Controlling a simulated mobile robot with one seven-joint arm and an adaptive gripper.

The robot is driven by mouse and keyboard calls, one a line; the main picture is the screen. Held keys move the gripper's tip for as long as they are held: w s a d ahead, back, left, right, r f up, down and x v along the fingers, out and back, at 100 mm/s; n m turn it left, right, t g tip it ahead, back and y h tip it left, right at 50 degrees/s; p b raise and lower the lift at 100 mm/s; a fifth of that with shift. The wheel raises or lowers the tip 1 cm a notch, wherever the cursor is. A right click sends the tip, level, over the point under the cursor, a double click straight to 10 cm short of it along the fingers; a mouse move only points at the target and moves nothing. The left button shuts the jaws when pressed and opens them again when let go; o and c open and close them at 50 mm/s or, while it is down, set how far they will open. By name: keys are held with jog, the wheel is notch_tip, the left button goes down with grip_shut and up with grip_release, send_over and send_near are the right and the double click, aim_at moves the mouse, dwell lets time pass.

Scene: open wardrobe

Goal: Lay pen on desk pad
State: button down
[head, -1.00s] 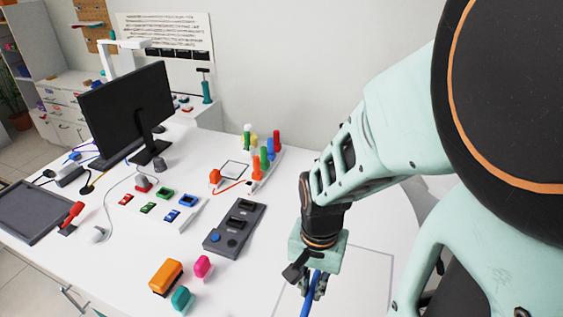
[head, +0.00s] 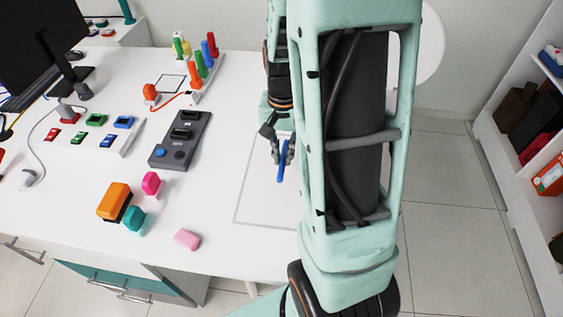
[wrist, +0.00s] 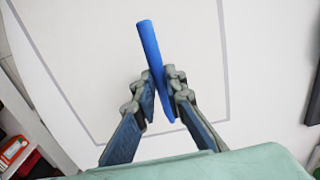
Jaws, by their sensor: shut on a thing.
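The blue pen (head: 281,166) is held between the fingers of my gripper (head: 283,150), which is shut on it. In the wrist view the pen (wrist: 150,45) sticks out past the fingertips (wrist: 160,88), tilted slightly. The desk pad (head: 262,203) is a white rectangle with a thin grey outline on the white desk; my arm hides its right part. In the wrist view the pad (wrist: 195,50) lies below the pen and fingers. The gap between pen and pad is hard to judge.
Left of the pad stand a dark grey block with buttons (head: 180,140), an orange and black block (head: 115,201), a teal piece (head: 133,219) and pink pieces (head: 187,240). A pen stand (head: 203,92) is at the back. Shelves (head: 540,130) stand at right.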

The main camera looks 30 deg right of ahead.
aim_at(283, 163)
jog(key=shift+w+d+f, duration=0.1)
jog(key=shift+w+f, duration=0.05)
jog(key=shift+f, duration=0.2)
jog(key=shift+w+d+f+b, duration=0.15)
jog(key=shift+f+b, duration=1.3)
jog(key=shift+f, duration=0.15)
jog(key=shift+f, duration=0.3)
jog(key=c, duration=2)
grip_release()
jog(key=shift+r, duration=0.1)
notch_tip(283, 163, up, 12)
jog(key=shift+r+p, duration=0.25)
jog(key=shift+p, duration=0.1)
